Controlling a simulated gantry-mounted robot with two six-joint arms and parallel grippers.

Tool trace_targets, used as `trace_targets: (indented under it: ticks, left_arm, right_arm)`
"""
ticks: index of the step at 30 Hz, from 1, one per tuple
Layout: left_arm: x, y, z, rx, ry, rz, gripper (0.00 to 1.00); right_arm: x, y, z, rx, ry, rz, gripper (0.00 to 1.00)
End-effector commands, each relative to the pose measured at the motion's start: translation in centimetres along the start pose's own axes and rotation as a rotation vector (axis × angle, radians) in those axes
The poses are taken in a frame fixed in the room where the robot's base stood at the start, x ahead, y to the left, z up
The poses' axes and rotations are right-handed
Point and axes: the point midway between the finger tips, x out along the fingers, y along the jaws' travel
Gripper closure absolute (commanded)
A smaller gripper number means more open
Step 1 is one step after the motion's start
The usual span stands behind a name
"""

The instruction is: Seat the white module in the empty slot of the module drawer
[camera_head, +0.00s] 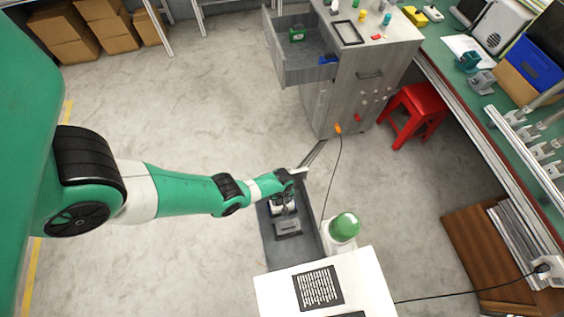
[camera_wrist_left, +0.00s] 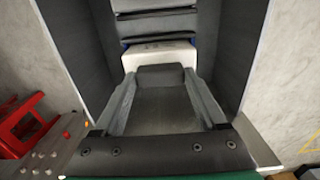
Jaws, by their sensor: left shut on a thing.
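My left gripper (camera_head: 282,195) reaches down into the open dark grey module drawer (camera_head: 273,250). It is shut on the white module (camera_head: 284,206). In the left wrist view the white module (camera_wrist_left: 158,55) lies beyond the fingertips (camera_wrist_left: 159,78), between the drawer's two dark side walls (camera_wrist_left: 237,45). In the head view a grey module (camera_head: 288,228) stands in the drawer next to the white one. The white module's underside and the slot beneath it are hidden. My right gripper is not in view.
A grey cabinet (camera_head: 350,95) with an open drawer, a red stool (camera_head: 413,112) and a workbench (camera_head: 500,160) are farther off. The floor left of the drawer is clear.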

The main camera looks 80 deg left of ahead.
Motion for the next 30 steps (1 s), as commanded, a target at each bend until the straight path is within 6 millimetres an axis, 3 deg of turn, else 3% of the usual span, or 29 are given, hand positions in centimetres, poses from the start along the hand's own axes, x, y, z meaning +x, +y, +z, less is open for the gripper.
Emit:
trace_targets:
  ticks: [12, 13, 15, 24, 30]
  left_arm:
    - [0.9, 0.0, 0.0, 0.000, 0.000, 0.001, 1.00]
    - [0.9, 0.0, 0.0, 0.000, 0.000, 0.001, 0.24]
    - [0.8, 0.0, 0.0, 0.000, 0.000, 0.001, 0.13]
    - [0.7, 0.0, 0.0, 0.000, 0.000, -0.001, 0.13]
    - [-1.0, 0.0, 0.0, 0.000, 0.000, 0.000, 0.13]
  right_arm:
    - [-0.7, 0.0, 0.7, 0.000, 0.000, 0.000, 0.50]
    - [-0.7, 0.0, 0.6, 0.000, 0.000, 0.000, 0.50]
    - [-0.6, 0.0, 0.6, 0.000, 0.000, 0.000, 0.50]
    - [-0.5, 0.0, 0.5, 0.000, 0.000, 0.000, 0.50]
    - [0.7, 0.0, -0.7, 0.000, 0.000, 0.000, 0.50]
